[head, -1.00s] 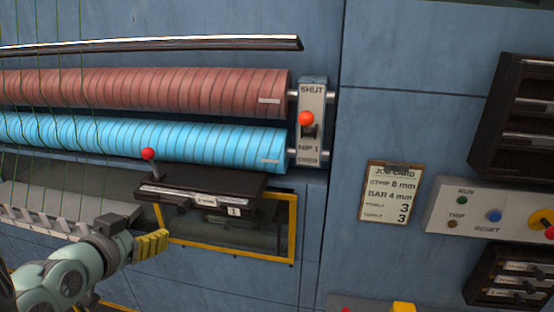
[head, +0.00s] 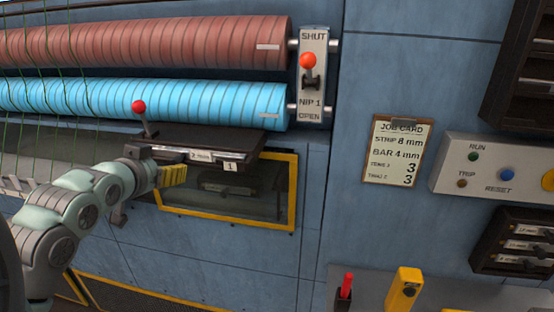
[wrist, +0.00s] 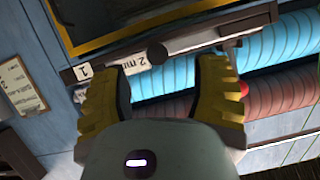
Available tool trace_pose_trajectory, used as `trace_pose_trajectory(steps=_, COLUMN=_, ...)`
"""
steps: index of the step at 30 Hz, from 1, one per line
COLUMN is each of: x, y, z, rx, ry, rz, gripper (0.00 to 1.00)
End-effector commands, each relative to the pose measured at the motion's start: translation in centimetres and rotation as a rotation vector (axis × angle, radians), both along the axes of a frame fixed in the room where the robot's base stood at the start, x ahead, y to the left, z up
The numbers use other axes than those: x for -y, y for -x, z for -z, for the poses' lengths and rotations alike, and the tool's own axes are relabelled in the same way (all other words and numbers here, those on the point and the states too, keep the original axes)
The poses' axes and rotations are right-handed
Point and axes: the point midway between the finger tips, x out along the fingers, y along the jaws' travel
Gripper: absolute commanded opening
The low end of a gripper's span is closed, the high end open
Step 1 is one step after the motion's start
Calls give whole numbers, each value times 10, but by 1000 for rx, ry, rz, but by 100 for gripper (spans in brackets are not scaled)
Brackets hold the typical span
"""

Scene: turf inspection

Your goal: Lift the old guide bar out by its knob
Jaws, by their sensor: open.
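The guide bar (wrist: 195,40) is a pale strip marked 2 mm along the front of a dark holder under the rollers; it also shows in the head view (head: 200,155). A small dark round knob (wrist: 157,54) sits at its face in the wrist view, framed between my fingers and beyond their tips. In the head view my gripper hides the knob. My gripper (head: 174,175) is open and empty, with yellow fingers, just in front of and below the holder's left part; it also fills the wrist view (wrist: 160,78). I cannot tell any contact.
A red-ball lever (head: 138,106) stands at the holder's left end. Pink (head: 150,42) and blue (head: 150,102) rollers run above. A yellow-framed window (head: 293,195) lies below. The nip lever (head: 308,60) and job card (head: 397,150) are to the right.

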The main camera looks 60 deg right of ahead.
Motion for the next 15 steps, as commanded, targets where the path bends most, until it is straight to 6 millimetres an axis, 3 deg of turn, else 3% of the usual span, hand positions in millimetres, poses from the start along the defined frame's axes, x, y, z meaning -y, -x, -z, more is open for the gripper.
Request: trace_pose_trajectory(steps=15, x=44, y=-16, z=17, rx=1, ry=0, rz=5, gripper=62)
